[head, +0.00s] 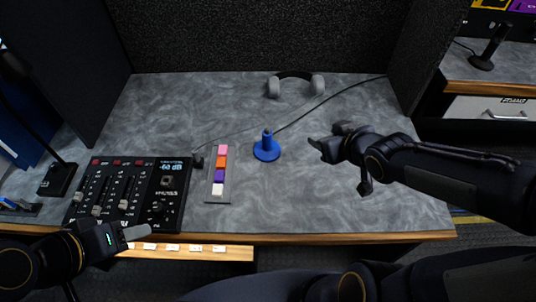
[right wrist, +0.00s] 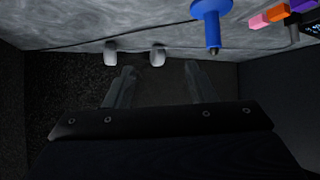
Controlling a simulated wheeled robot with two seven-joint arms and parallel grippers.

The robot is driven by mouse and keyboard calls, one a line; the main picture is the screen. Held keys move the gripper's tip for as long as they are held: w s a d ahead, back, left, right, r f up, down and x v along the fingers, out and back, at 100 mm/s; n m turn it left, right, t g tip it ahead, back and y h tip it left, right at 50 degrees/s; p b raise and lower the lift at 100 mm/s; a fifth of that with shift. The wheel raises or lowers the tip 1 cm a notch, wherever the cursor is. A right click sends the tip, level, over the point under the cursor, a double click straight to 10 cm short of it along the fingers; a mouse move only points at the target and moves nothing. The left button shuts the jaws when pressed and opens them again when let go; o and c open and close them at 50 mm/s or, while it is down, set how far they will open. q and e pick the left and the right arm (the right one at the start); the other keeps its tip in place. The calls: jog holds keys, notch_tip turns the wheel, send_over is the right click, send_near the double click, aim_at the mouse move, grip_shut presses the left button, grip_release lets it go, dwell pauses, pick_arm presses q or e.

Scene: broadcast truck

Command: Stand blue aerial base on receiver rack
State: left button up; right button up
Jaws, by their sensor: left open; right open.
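The blue aerial base (head: 266,150), a round foot with a short upright post, stands on the grey marbled desktop; a thin dark cable runs close by it. It also shows at the top of the right wrist view (right wrist: 212,22). My right gripper (head: 322,144) is open and empty, to the right of the base and apart from it; its two fingers (right wrist: 160,88) are spread with nothing between them. My left gripper (head: 136,233) is open at the desk's front left edge, by the mixer. I cannot tell which thing is the receiver rack.
A fader mixer (head: 130,190) sits at left, beside a strip of coloured blocks (head: 219,172). Grey headphones (head: 295,84) lie at the back. Desk microphones stand far left (head: 58,178) and on a separate right-hand surface (head: 482,62). The desktop's right part is mostly clear.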

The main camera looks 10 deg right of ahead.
aim_at(271, 139)
jog(key=w+a+f+y+b, duration=0.1)
jog(key=f, duration=0.1)
jog(key=w+a+f+n+y+b, duration=0.1)
jog(key=a+f, duration=0.1)
jog(key=w+a+f+n+t+y+b, duration=0.1)
jog(key=f, duration=0.1)
jog(key=shift+w+a+f, duration=0.1)
jog(key=shift+w+a, duration=0.1)
jog(key=a+y+b, duration=0.1)
jog(key=w+a+f+n+y+b, duration=0.1)
jog(key=a, duration=0.1)
jog(key=w+a+f+n, duration=0.1)
jog(key=shift+w+a+y+b, duration=0.2)
jog(key=shift+a+y+b, duration=0.2)
jog(key=x, duration=0.2)
jog(key=b+x, duration=0.2)
jog(key=x, duration=0.1)
jog(key=shift+w+a+r, duration=0.15)
jog(key=shift+w+r, duration=0.05)
jog(key=shift+w, duration=0.15)
pick_arm(q)
notch_tip(271, 139, down, 9)
jog(key=shift+f, duration=0.15)
pick_arm(e)
jog(key=shift+c, duration=0.4)
jog(key=shift+r, duration=0.1)
grip_shut()
